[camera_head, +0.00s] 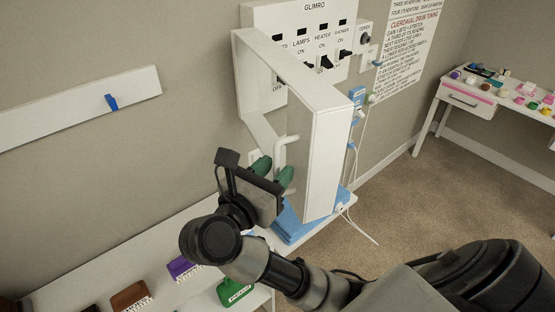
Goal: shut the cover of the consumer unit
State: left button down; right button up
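The consumer unit (314,22) is a white wall panel marked GLIMRO, with a row of black switches labelled LAMPS, HEATER and SHOWER among others. Its white cover (326,160) stands open, jutting out from the wall, and the switches are exposed. A pale bar handle (281,152) is on the cover's left-facing side. My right gripper (274,172) is at the handle, with its two green fingertips apart. The handle's lower part is close to the fingers; I cannot tell whether it lies between them or touches them. My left gripper is not in view.
A white shelf below holds folded blue cloth (290,222), a purple brush (182,267), a brown brush (130,296) and a green item (234,292). A white rail with a blue hook (112,102) is on the left wall. A cluttered desk (466,98) stands far right.

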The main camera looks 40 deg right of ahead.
jog(key=shift+w+d, duration=0.2)
jog(key=shift+d, duration=0.35)
grip_shut()
